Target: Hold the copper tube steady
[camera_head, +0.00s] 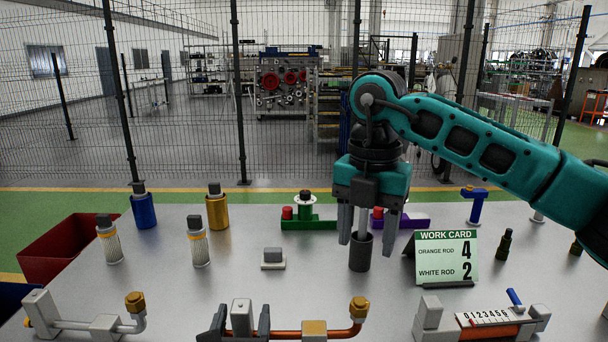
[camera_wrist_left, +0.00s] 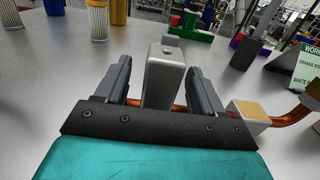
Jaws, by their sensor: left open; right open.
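The copper tube (camera_head: 338,332) lies at the front edge of the table and bends up to a brass end fitting (camera_head: 358,308). A brass block (camera_head: 314,328) sits on it. In the left wrist view, the tube (camera_wrist_left: 292,117) runs behind a grey upright block (camera_wrist_left: 164,78). My left gripper (camera_head: 240,324) is open, with its dark fingers on either side of that block. The wrist view shows small gaps beside it (camera_wrist_left: 163,85). My right gripper (camera_head: 367,230) is open above a dark cup (camera_head: 360,254), with a grey rod (camera_head: 363,220) between its fingers.
A work card (camera_head: 446,258) stands right of the cup. A second tube fixture (camera_head: 90,325) is at the left front and a counter fixture (camera_head: 485,322) at the right front. Several cylinders, including a blue one (camera_head: 144,208), stand at the left. A red bin (camera_head: 62,248) is beyond.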

